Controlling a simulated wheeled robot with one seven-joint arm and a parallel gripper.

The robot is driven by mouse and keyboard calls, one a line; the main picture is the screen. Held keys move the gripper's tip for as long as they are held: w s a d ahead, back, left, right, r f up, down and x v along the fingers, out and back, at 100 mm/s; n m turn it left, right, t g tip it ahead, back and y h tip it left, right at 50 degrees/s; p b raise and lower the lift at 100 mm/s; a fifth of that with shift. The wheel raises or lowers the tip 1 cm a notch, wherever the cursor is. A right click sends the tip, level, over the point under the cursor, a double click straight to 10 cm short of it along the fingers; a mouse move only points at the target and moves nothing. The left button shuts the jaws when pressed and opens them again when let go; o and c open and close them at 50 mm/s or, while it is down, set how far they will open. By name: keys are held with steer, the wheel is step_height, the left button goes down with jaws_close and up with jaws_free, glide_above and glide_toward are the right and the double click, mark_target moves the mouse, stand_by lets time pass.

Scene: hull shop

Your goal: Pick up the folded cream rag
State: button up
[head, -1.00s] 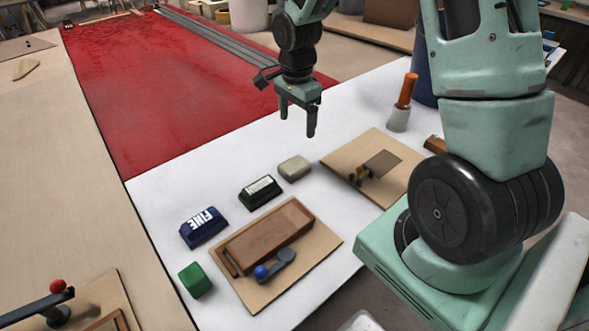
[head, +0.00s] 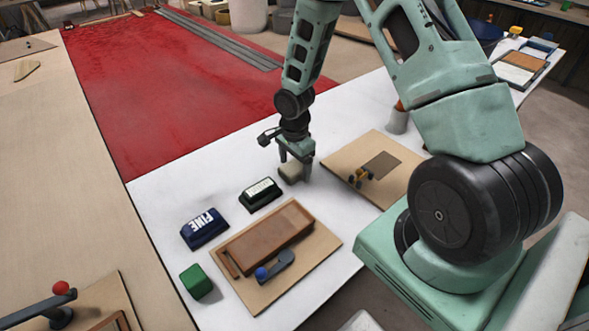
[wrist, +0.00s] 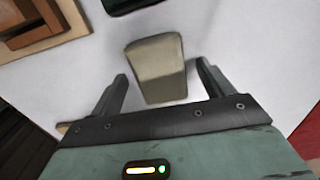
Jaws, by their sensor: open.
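The folded cream rag (head: 290,173) is a small beige block-like bundle on the white table top, partly hidden by my gripper in the head view. In the wrist view the rag (wrist: 157,68) lies just ahead of and between my fingers, a little left of the middle of the gap. My gripper (head: 296,168) is low over the table, pointing down at the rag. In the wrist view my gripper (wrist: 160,82) is open, with one finger on each side of the rag and white table showing between each finger and it.
A dark green block with a white label (head: 260,193) lies close left of the rag. A blue block marked FINE (head: 204,228), a green block (head: 197,281) and a board with a brown tray (head: 268,238) are nearer. Another board (head: 395,187) lies right. A red surface (head: 170,90) is behind.

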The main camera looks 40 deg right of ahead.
mark_target(295, 166)
steer(key=shift+f, duration=0.55)
steer(key=c, duration=1.1)
steer(key=shift+r, duration=0.15)
steer(key=shift+c, duration=0.2)
step_height(295, 166, up, 10)
steer(key=shift+f, duration=0.1)
